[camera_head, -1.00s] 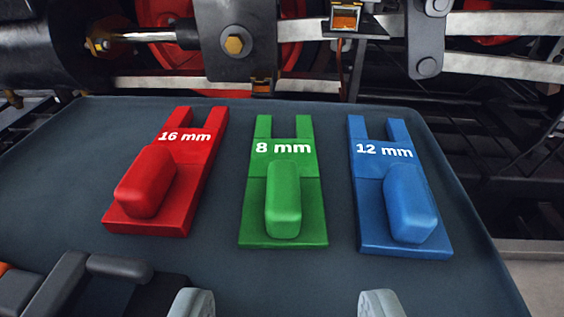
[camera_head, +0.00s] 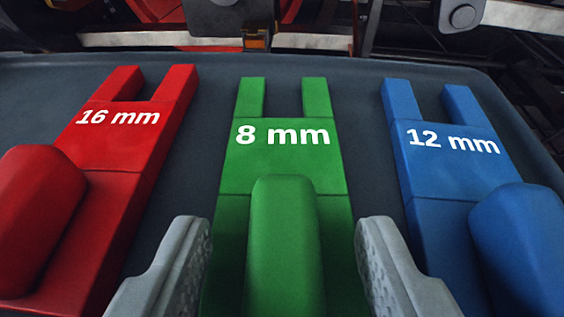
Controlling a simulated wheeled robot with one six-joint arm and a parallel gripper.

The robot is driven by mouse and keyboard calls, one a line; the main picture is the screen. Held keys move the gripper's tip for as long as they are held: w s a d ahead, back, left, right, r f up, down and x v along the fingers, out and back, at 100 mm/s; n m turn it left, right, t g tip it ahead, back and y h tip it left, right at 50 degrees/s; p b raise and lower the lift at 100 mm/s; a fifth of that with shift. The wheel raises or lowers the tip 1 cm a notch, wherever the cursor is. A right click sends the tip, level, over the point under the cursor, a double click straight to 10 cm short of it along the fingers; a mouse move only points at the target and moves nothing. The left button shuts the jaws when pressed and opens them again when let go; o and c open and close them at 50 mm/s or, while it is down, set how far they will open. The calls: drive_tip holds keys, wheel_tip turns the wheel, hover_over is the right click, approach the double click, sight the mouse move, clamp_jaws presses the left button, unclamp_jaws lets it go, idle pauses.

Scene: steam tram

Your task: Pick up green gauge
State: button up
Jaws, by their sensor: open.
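The green gauge (camera_head: 283,160), marked 8 mm, lies flat on the dark tray in the middle of the view. Its two prongs point away from me, and its raised rounded handle (camera_head: 284,245) is at the near end. My gripper (camera_head: 284,240) is open, with one grey finger on each side of the green handle. A gap shows between each finger and the handle. The near end of the green gauge is cut off by the lower frame edge.
The red 16 mm gauge (camera_head: 118,138) lies to the left and the blue 12 mm gauge (camera_head: 450,145) to the right, both on the dark tray (camera_head: 215,110). Bare tray separates them from the green gauge. Tram machinery (camera_head: 235,18) stands beyond the tray's far edge.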

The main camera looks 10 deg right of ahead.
clamp_jaws()
idle(0.3)
